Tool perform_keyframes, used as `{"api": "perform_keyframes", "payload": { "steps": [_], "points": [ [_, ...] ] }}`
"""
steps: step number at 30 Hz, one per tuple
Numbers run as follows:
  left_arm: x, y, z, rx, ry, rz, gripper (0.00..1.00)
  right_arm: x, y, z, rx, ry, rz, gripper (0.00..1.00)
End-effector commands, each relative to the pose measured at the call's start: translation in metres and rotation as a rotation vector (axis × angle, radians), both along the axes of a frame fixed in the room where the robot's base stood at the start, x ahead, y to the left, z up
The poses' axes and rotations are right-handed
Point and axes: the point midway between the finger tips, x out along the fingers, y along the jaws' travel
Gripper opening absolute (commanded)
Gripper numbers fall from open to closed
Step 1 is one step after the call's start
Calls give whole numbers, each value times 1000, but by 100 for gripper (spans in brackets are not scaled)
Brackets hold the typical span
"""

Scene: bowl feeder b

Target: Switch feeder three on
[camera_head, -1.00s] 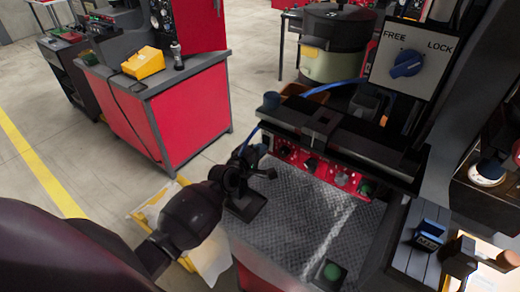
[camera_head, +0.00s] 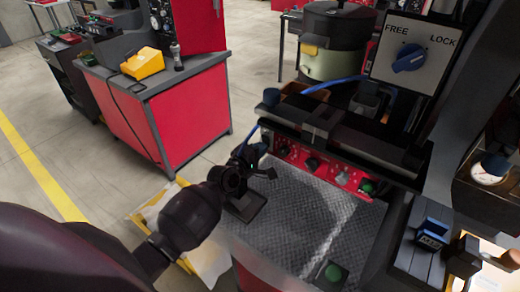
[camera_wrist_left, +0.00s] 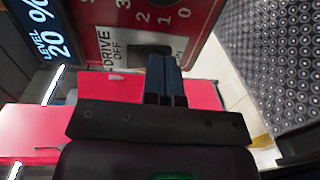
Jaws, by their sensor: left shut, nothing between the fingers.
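My left gripper (camera_head: 256,152) is at the left end of the red control strip (camera_head: 328,174) below the dark rail. In the left wrist view its dark blue fingers (camera_wrist_left: 165,68) are shut with nothing between them. Their tips overlap the lower edge of a black switch (camera_wrist_left: 148,50) on a red panel (camera_wrist_left: 100,22). I cannot tell whether they touch it. The switch is marked DRIVE, with OFF at its left and a partly hidden ON at its right. A dial scale with 3, 2, 1, 0 sits above. A display (camera_wrist_left: 45,30) reads LEVEL 20 %. No feeder number is readable. My right gripper is not in view.
A FREE/LOCK panel (camera_head: 415,50) with a blue knob stands behind. A blue-topped block (camera_head: 433,226) is at right. Open floor lies left.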

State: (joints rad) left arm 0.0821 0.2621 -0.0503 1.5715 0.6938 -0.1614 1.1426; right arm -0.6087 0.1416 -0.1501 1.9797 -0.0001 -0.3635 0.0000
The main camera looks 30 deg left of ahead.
Motion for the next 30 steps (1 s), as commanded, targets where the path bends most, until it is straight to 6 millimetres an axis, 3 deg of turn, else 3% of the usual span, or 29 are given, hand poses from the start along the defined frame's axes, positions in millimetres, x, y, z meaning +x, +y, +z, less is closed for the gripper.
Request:
{"api": "perform_keyframes", "payload": {
  "steps": [16, 22, 30],
  "points": [
    [-86, 13, 5, 0, 2, 2, 0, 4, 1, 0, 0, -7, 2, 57],
    [-101, 14, 7, 0, 2, 1, 0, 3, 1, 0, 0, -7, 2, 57],
    [-103, 15, 7, 0, 2, 1, 0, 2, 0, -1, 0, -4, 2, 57]
  ]
}}
